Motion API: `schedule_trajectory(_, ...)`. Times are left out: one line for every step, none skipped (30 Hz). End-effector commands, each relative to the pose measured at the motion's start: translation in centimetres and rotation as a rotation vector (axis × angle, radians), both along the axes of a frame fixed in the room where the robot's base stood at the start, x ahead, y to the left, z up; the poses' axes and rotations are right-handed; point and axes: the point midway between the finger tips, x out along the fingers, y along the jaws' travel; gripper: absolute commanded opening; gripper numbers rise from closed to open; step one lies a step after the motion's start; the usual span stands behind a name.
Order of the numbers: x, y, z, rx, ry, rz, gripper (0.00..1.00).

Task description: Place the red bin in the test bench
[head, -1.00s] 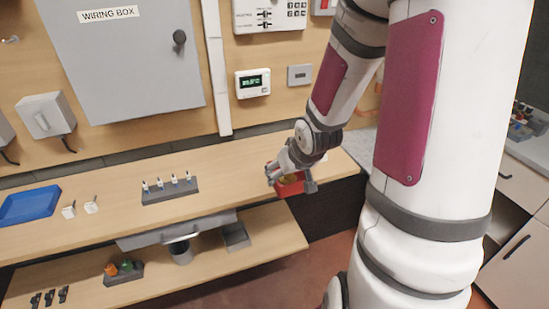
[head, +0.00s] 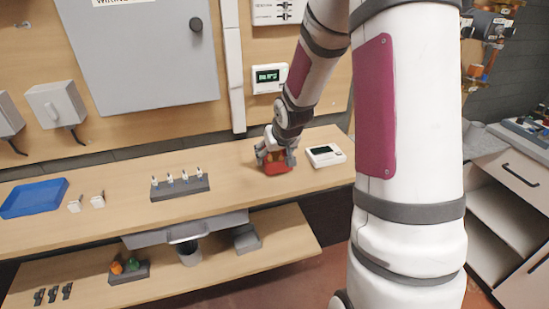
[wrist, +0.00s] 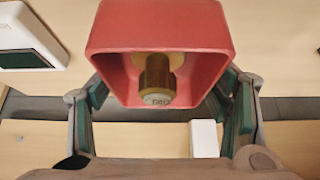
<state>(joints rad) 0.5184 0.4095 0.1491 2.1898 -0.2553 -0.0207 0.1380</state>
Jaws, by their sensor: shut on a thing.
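The red bin (head: 277,168) is held by my gripper (head: 276,154) over, or resting on, the right part of the wooden bench top (head: 120,165); I cannot tell if it touches. In the wrist view the red bin (wrist: 160,22) shows its open mouth, with a brass-coloured cylinder (wrist: 157,85) inside. The two fingers of my gripper (wrist: 162,95) are shut on the bin, one on each side. Which surface is the test bench is not labelled.
A white device with a screen (head: 325,154) lies just right of the bin. A grey rack (head: 180,187) of small parts and a blue tray (head: 35,198) are to the left. A lower shelf (head: 215,268) sits below. A cabinet (head: 510,200) stands at the right.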

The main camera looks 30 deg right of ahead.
Motion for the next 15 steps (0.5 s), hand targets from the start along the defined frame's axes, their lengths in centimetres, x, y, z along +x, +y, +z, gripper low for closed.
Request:
schedule_trajectory(0.1, 0.1, -0.8, 0.001, 0.001, 0.001, 0.32)
schedule_trajectory(0.1, 0.0, -1.1, -0.001, 0.000, 0.001, 0.32)
schedule_trajectory(0.1, 0.0, -1.4, 0.000, -0.001, 0.001, 0.32)
schedule_trajectory(0.1, 0.0, -1.5, 0.000, -0.002, 0.001, 0.32)
schedule_trajectory(0.1, 0.0, -1.5, -0.001, -0.003, 0.001, 0.32)
schedule_trajectory(0.1, 0.0, -1.5, -0.002, -0.004, 0.001, 0.32)
schedule_trajectory(0.1, 0.0, -1.5, -0.002, -0.004, 0.001, 0.32)
schedule_trajectory(0.1, 0.0, -1.4, -0.002, -0.004, 0.001, 0.32)
schedule_trajectory(0.1, 0.0, -1.4, -0.002, -0.004, 0.001, 0.32)
schedule_trajectory(0.1, 0.0, -1.4, -0.002, -0.004, 0.001, 0.32)
schedule_trajectory(0.1, 0.0, -1.5, -0.002, -0.004, 0.001, 0.32)
schedule_trajectory(0.1, 0.0, -1.5, -0.001, -0.004, 0.000, 0.32)
schedule_trajectory(0.1, 0.0, -1.6, -0.001, -0.003, 0.000, 0.32)
schedule_trajectory(0.1, 0.0, -1.7, -0.001, -0.003, 0.000, 0.32)
schedule_trajectory(0.1, 0.0, -1.8, -0.001, -0.003, 0.000, 0.32)
